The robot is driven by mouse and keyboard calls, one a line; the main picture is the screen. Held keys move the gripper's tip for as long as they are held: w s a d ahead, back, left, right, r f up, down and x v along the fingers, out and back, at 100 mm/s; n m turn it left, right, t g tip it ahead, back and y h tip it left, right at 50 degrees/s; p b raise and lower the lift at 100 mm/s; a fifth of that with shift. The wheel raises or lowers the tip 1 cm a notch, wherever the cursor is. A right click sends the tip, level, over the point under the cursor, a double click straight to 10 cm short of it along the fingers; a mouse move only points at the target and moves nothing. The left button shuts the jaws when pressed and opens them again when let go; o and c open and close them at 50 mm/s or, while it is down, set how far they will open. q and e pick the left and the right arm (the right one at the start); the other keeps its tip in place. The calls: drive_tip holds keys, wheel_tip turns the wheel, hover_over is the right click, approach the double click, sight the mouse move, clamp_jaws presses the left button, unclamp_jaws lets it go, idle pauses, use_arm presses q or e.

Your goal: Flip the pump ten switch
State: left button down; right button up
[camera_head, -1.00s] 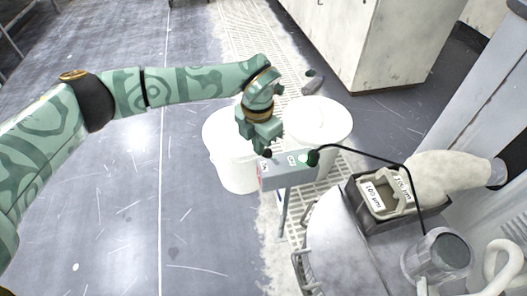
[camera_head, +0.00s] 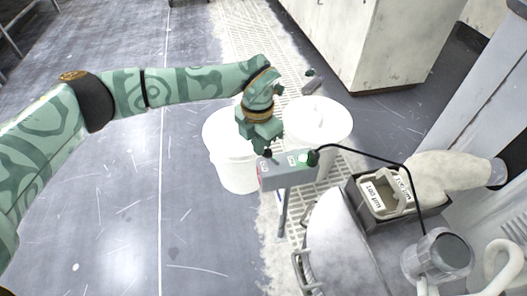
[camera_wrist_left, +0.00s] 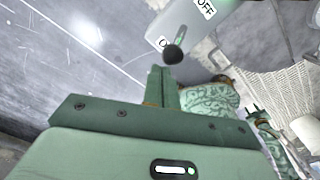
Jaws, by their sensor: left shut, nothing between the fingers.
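The grey switch box (camera_head: 287,175) stands on a post in the middle of the head view, with white labels on its top. A short lever with a black ball tip (camera_wrist_left: 172,54) rises from it in the left wrist view, beside an "OFF" label (camera_wrist_left: 205,6). The lever leans towards a partly hidden label. A green lamp (camera_head: 303,158) glows on the box top. My left gripper (camera_head: 268,146) is shut and empty right by the lever's ball. Its fingers (camera_wrist_left: 163,76) end just short of the ball in the wrist picture; I cannot tell whether they touch.
Two white buckets (camera_head: 234,168) (camera_head: 322,118) stand behind the box. A black cable (camera_head: 375,155) runs right from it. A round metal platen (camera_head: 335,235) and a labelled grey tray (camera_head: 352,192) lie to the right. The floor at left is clear.

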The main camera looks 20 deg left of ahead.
use_arm(q)
drive_tip(key=shift+f, duration=0.3)
use_arm(e)
drive_tip(key=shift+s, duration=0.1)
use_arm(q)
drive_tip(key=shift+s, duration=0.1)
